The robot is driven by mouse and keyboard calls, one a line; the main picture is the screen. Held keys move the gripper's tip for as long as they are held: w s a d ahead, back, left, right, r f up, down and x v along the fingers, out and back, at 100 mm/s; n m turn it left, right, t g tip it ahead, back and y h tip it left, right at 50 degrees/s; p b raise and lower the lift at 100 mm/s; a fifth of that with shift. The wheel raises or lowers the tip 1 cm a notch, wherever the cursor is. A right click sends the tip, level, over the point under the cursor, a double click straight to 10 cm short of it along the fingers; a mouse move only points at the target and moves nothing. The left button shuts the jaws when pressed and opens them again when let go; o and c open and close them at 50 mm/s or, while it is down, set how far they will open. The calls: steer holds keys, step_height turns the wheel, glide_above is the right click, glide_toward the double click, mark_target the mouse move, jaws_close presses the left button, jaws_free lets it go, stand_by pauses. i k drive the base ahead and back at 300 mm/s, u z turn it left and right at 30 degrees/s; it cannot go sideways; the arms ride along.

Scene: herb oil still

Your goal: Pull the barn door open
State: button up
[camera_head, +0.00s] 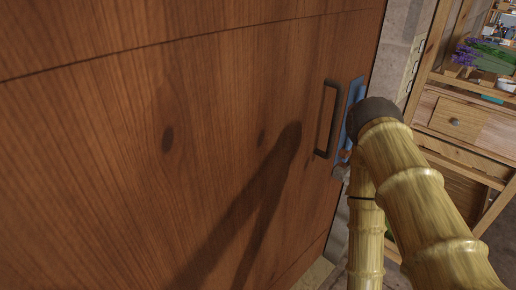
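The barn door (130,150) is a large reddish-brown wooden panel that fills the left and middle of the head view. A dark upright bar handle (326,125) is fixed near its right edge. A blue upright strip (355,92) shows just right of the handle; I cannot tell what it belongs to. My bamboo-like arm comes in from the lower right, its dark joint in front of the door's edge. A small part of what looks like my gripper (342,163) shows just below and right of the handle. Its fingers are mostly hidden, and whether it touches anything is unclear.
A pale stone wall (400,35) stands right of the door. Beyond it is a wooden shelf unit with a drawer (455,122) and a bunch of purple flowers (480,52) on top. My arm's shadow falls across the door.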

mark_target(145, 144)
steer(key=k, duration=1)
steer(key=z, duration=1.1)
steer(key=i, duration=0.45)
steer(key=u, duration=1.35)
